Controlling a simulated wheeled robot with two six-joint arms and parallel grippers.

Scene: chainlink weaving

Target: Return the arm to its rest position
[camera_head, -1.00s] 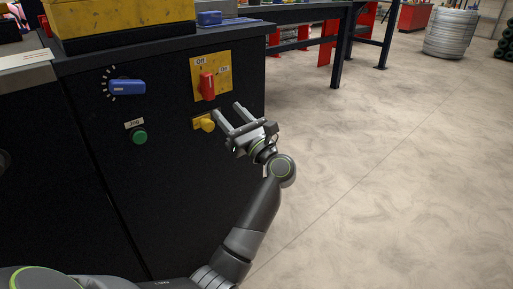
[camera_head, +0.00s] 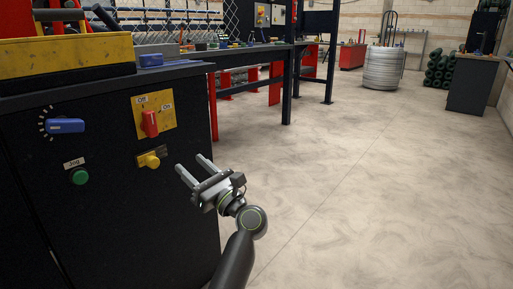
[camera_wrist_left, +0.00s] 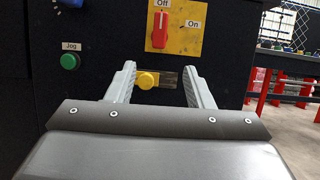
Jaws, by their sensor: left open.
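My left gripper (camera_head: 192,170) is open and empty, in front of the right part of a black machine cabinet (camera_head: 110,225). Its two grey fingers point toward the cabinet. The yellow knob (camera_head: 150,160) is to the left of the fingertips in the head view, apart from them. In the left wrist view the gripper (camera_wrist_left: 160,82) frames the yellow knob (camera_wrist_left: 147,80) between its spread fingers, with the knob beyond them. The red Off/On switch (camera_head: 150,123) on its yellow plate is above the knob. My right gripper is not in view.
The cabinet also carries a blue dial (camera_head: 65,126) and a green Jog button (camera_head: 80,176). A yellow block (camera_head: 65,50) sits on top. Black and red benches (camera_head: 275,75) stand behind. A wire coil (camera_head: 384,69) stands far back. The floor (camera_head: 370,190) to the right is clear.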

